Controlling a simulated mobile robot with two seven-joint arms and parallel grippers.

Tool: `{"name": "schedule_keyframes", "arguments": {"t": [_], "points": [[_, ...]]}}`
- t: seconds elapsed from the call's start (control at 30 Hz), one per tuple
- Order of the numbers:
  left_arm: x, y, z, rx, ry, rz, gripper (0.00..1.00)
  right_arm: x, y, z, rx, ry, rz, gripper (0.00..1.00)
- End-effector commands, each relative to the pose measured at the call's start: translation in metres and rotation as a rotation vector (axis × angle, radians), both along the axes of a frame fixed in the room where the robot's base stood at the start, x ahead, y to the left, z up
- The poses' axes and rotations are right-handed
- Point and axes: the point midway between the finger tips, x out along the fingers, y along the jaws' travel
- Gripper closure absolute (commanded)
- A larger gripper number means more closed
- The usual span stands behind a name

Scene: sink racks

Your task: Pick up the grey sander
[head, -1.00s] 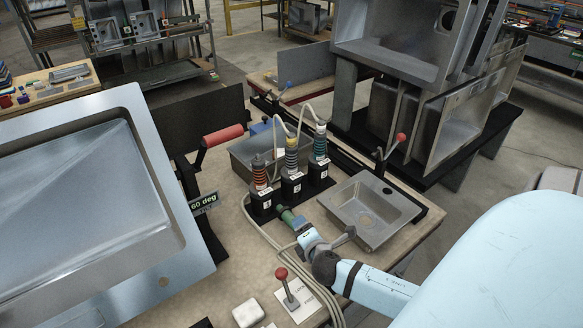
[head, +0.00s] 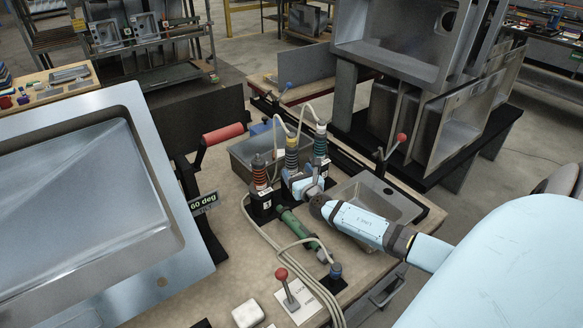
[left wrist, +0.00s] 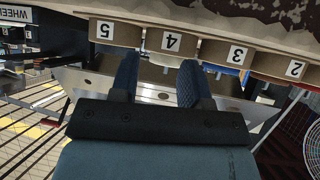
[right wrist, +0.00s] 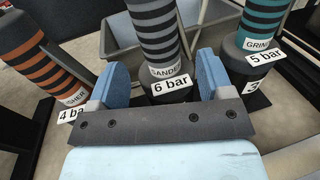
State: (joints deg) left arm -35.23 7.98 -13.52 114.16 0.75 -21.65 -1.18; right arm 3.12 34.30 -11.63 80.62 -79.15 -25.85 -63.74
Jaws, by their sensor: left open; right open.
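The grey sander (right wrist: 154,22) is an upright dark cylinder with grey bands. It stands in a black holder with a "6 bar" label in the right wrist view. In the head view it is the middle (head: 291,158) of three upright tools. My right gripper (right wrist: 163,75) is open. Its two blue fingers show on either side of the sander's lower part, with no clear contact; how deep the sander sits between them I cannot tell. In the head view my right gripper (head: 303,186) is in front of the holders. My left gripper (left wrist: 157,72) is open and empty, away from the tools.
An orange-banded tool (right wrist: 35,50) stands left of the sander and a teal-banded grinder (right wrist: 265,22) right of it, both close. A green tool (head: 299,229) with a hose lies in front. A small sink (head: 395,202) is to the right. A red-knobbed lever (head: 287,288) stands nearer.

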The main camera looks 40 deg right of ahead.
Motion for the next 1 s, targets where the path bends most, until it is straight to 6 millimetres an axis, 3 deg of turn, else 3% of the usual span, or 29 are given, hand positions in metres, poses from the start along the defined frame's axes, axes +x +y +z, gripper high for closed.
{"name": "schedule_keyframes", "arguments": {"t": [0.4, 0.67, 0.7, 1.0], "points": [[0.001, 0.0, 0.003, 0.0, -0.003, 0.001, 0.57, 0.047, -0.017, 0.004, 0.002, -0.001, -0.001, 0.27], [0.001, 0.0, 0.003, -0.001, -0.004, 0.001, 0.57, 0.05, -0.018, 0.004, 0.003, 0.0, 0.0, 0.27], [0.001, 0.0, 0.003, -0.001, -0.004, 0.001, 0.57, 0.05, -0.018, 0.004, 0.003, 0.0, 0.0, 0.29], [0.001, 0.001, 0.002, 0.001, -0.002, 0.002, 0.57, 0.051, -0.018, 0.007, 0.002, -0.004, -0.001, 0.94]]}}
